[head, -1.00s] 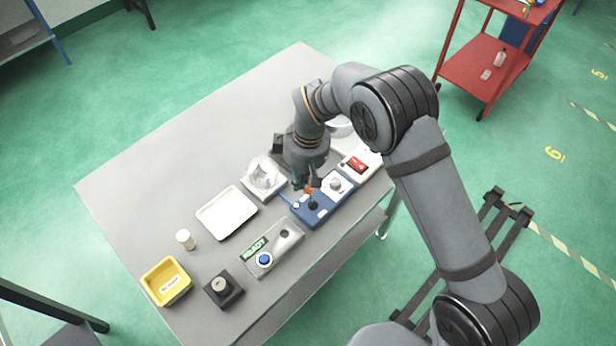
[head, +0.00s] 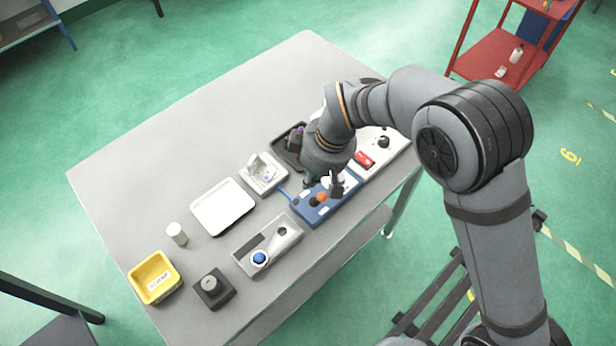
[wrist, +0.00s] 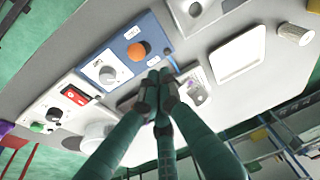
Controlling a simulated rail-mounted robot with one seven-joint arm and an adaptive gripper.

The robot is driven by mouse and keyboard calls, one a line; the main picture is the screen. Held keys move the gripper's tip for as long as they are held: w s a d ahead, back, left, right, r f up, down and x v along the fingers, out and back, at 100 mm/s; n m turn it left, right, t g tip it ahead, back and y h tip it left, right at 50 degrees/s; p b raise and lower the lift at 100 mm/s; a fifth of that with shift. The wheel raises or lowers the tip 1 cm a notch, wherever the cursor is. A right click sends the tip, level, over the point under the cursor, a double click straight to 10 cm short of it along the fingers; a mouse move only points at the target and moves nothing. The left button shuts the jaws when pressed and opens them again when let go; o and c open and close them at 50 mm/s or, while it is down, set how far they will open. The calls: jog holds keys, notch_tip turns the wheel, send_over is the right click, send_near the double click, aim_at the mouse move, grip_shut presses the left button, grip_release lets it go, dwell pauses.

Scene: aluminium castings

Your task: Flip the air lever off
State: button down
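The air lever (head: 321,197) has an orange tip and a dark base, and stands on a blue panel (head: 312,217). In the head view its tip leans to the right of its base. The orange tip (wrist: 139,51) also shows in the wrist view, on the blue panel (wrist: 128,35). My gripper (wrist: 158,77) has its fingers together with nothing visible between them. The fingertips appear just beside the orange tip, with a small gap in the picture. In the head view my wrist covers part of the panel's far side.
A grey-white box with a red switch (head: 364,159) stands right of the blue panel. To the left are a clear-topped fixture (head: 265,178), a white tray (head: 223,228), a grey station with a blue button (head: 259,258) and a yellow bin (head: 137,287). The table's far left is clear.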

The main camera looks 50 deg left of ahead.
jog(key=shift+r, duration=0.25)
jog(key=a+r+p, duration=0.3)
jog(key=d+r+b, duration=0.4)
jog(key=d+r, duration=0.1)
jog(key=d, duration=0.3)
jog(key=shift+a, duration=0.1)
dwell(0.5)
